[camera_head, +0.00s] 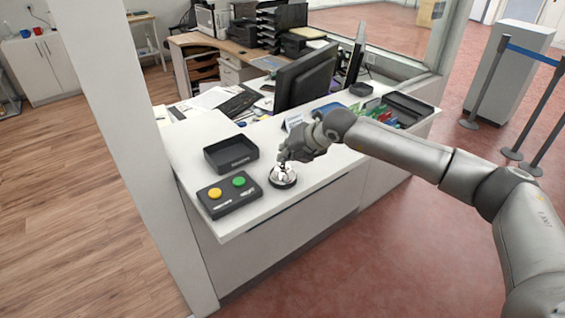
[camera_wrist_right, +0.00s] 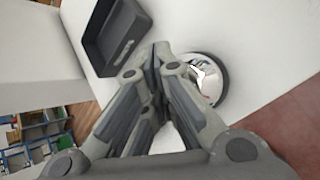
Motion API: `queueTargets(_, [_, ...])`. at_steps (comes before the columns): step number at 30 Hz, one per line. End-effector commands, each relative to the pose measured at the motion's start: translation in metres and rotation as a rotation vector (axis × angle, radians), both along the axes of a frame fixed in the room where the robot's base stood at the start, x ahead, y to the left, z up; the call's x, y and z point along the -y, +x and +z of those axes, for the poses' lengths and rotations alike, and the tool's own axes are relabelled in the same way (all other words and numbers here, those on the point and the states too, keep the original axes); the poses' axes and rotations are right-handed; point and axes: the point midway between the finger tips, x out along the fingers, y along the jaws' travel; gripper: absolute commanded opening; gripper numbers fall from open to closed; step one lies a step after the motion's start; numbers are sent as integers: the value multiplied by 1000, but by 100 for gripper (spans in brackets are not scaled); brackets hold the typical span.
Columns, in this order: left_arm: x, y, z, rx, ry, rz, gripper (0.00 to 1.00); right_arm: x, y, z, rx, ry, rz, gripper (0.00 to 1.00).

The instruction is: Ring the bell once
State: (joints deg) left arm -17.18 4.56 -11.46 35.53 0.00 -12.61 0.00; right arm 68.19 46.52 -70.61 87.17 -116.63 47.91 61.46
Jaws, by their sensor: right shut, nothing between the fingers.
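The bell (camera_head: 283,179), a shiny silver dome on a dark round base, stands on the white counter near its front edge. It also shows in the right wrist view (camera_wrist_right: 212,84), partly hidden behind the fingers. My right gripper (camera_head: 283,158) is shut and empty, fingers pointing down, right over the bell's top. In the right wrist view its closed fingertips (camera_wrist_right: 158,52) are beside the dome. I cannot tell whether they touch it. My left gripper is not in view.
A black box with a yellow and a green button (camera_head: 228,194) sits left of the bell. A black tray (camera_head: 231,153) lies behind it. A monitor (camera_head: 305,77) and a tray of small items (camera_head: 408,108) stand farther back.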

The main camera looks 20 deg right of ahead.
Motion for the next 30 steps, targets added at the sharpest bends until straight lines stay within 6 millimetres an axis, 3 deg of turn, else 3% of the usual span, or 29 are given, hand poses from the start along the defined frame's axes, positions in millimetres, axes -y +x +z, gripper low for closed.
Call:
queueTargets(10, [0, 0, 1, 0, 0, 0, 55, 0, 0, 6, 1, 1, 0, 0])
queueTargets(24, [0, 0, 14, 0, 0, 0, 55, 0, 1, 52, 3, 1, 1, 0])
queueTargets(30, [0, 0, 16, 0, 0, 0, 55, 0, 0, 62, 2, 0, -1, 0])
